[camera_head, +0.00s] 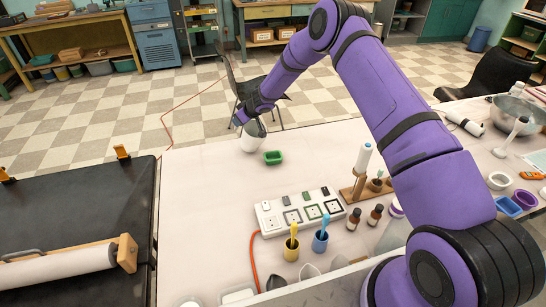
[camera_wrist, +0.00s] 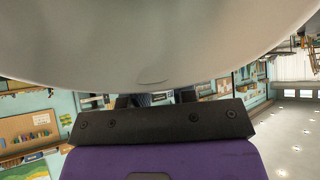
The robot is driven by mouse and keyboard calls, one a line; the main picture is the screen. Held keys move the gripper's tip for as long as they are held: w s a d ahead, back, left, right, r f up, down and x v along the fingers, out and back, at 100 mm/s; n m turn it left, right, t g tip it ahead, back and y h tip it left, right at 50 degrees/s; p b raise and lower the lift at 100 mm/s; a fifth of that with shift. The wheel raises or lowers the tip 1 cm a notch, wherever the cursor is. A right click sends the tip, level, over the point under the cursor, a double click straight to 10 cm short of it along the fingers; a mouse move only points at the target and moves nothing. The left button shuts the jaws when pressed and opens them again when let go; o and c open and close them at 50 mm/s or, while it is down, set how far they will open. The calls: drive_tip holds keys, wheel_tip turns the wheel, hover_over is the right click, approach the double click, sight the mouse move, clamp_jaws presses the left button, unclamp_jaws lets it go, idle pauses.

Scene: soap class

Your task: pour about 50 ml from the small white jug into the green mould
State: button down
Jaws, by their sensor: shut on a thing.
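The small white jug (camera_head: 252,139) is held in my gripper (camera_head: 245,122) near the far edge of the pale table. It looks slightly tilted, and I cannot tell whether its base touches the table. My gripper is shut on it. The green mould (camera_head: 273,158) sits on the table just right of and nearer than the jug, apart from it. I cannot make out what is inside the mould, and no stream of liquid shows. In the wrist view the jug's pale wall (camera_wrist: 150,40) fills the top, close to the dark gripper fingers (camera_wrist: 158,98).
A white socket strip (camera_head: 300,211) lies nearer on the table. A black-topped bench (camera_head: 75,210) is at left. The table around the mould is clear.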

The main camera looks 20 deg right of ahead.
drive_tip(key=s+d+r+t+y, duration=0.3)
drive_tip(key=s+d+t+y, duration=0.1)
drive_tip(key=s+t, duration=0.1)
drive_tip(key=shift+s+d+r+t, duration=0.25)
drive_tip(key=shift+s+d+t, duration=0.05)
drive_tip(key=shift+s+t, duration=0.15)
drive_tip(key=shift+s+d+t+y, duration=0.35)
drive_tip(key=shift+s+t+y, duration=0.1)
drive_tip(key=shift+s+y, duration=0.05)
idle(0.8)
drive_tip(key=shift+s+d+r+t+y+p, duration=0.15)
drive_tip(key=shift+s+d+r+t+y, duration=0.2)
drive_tip(key=shift+s+d+t+y, duration=0.25)
drive_tip(key=shift+s+d+r+t+y+p, duration=0.15)
drive_tip(key=shift+s+d+r+t+y, duration=0.2)
drive_tip(key=shift+s+t, duration=0.3)
idle(2.2)
drive_tip(key=w+a+f+g+h, duration=0.2)
drive_tip(key=w+a+g+h, duration=0.1)
drive_tip(key=w+g, duration=0.1)
drive_tip(key=shift+w+a+f+g+h, duration=0.25)
drive_tip(key=shift+w+a+g+h, duration=0.1)
drive_tip(key=shift+w+g, duration=0.1)
drive_tip(key=shift+a+f, duration=0.1)
idle(0.9)
